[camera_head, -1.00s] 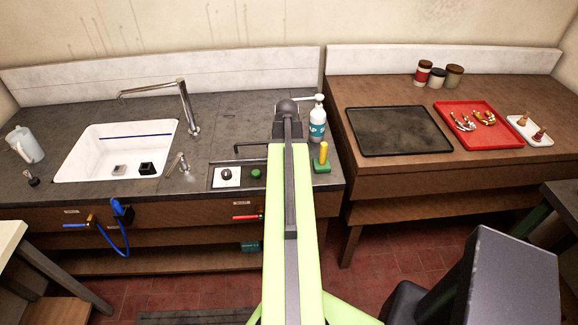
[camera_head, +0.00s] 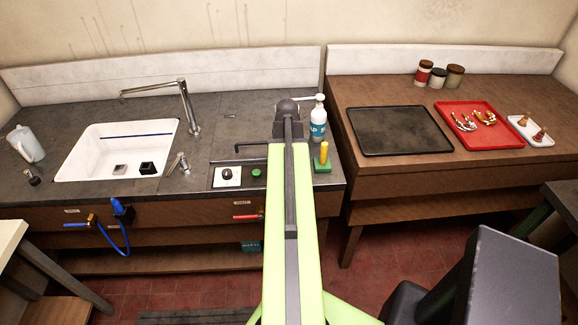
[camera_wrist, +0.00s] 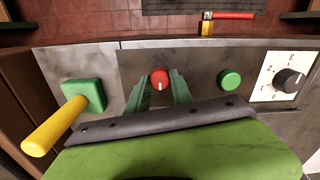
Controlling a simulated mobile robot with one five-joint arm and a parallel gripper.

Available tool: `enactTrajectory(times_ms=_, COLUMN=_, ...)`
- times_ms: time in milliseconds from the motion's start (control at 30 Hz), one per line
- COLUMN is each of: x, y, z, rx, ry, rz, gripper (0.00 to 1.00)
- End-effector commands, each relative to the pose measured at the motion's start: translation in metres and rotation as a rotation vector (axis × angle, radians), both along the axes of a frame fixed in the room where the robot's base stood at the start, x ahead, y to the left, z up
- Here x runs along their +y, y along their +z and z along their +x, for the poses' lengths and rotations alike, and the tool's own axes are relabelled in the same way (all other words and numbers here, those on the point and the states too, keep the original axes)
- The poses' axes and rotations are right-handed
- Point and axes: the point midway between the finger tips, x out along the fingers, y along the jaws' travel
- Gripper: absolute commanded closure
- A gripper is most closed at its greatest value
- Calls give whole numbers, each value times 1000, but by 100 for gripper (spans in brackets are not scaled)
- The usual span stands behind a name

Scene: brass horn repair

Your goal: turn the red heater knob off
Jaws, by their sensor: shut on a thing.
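The red heater knob (camera_wrist: 159,78) sits on the grey counter top in the wrist view. A pale mark on it points down toward my wrist in that picture. My gripper (camera_wrist: 161,83) has its two green fingers on either side of the knob and is shut on it. In the head view my own arm hides the knob and the gripper. The black dial (camera_wrist: 290,80) on a white numbered plate and a green button (camera_wrist: 230,79) stand to the right of the knob in the wrist view.
A yellow-handled tool on a green block (camera_wrist: 83,95) stands close left of my gripper in the wrist view. A soap bottle (camera_head: 318,120) stands behind it in the head view. A red-handled valve (camera_wrist: 230,16) is on the counter's front. The sink (camera_head: 85,165) lies left.

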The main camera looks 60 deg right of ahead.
Motion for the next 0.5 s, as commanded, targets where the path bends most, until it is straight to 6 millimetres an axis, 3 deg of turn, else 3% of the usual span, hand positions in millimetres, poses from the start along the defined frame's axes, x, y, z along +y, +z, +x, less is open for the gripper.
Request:
enactTrajectory(times_ms=467, x=0, y=0, z=3, rx=-8, ry=17, rz=0, gripper=100)
enactTrajectory(times_ms=500, x=0, y=0, z=3, rx=-8, ry=17, rz=0, gripper=72)
